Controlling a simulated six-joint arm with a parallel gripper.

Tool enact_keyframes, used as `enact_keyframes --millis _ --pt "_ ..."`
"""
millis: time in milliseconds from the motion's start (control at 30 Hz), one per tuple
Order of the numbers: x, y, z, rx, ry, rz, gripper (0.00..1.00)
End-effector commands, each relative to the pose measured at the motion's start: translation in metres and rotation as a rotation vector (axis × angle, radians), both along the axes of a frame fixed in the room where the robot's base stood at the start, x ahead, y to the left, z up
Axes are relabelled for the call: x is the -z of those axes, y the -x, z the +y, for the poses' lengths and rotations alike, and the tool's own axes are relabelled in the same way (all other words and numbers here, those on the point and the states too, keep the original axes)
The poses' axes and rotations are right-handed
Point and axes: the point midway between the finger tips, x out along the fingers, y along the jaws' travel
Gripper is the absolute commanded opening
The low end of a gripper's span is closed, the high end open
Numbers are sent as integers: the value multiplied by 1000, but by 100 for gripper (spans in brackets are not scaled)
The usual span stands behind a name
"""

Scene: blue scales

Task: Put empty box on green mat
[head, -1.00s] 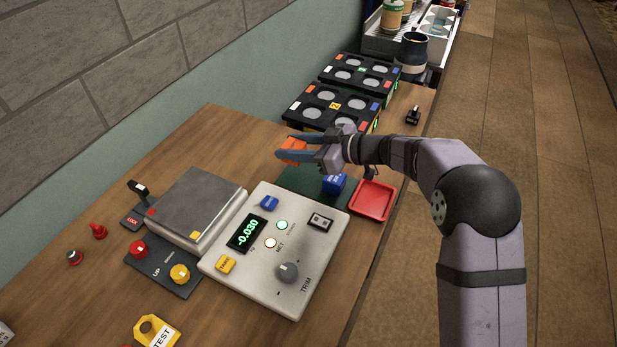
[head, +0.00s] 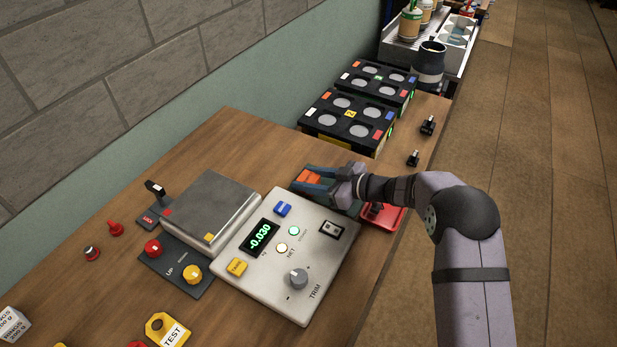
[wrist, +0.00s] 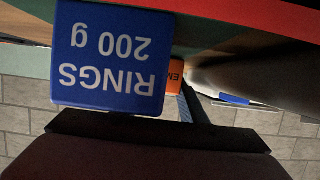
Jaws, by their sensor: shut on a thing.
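A red tray (head: 393,220) lies right beside the mat, partly under my wrist. The scale's panel (head: 300,262) and metal plate (head: 210,207) stand in front and to the left. Black racks (head: 347,120) stand behind. Bare wood (head: 240,140) lies left of the racks.

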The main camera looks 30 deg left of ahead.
Motion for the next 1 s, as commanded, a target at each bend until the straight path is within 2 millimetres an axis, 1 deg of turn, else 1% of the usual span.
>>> enact_keyframes --millis 267,400,433,467,733,867,1000 --pt "1 0 0 0 -1 0 17" --pt "5 0 0 0 0 0 17" --pt "4 0 0 0 0 0 43" --pt "4 0 0 0 0 0 46" --pt "4 0 0 0 0 0 46" --pt "-1 0 0 0 0 0 46" --pt "-3 -1 -12 2 0 -1 46"
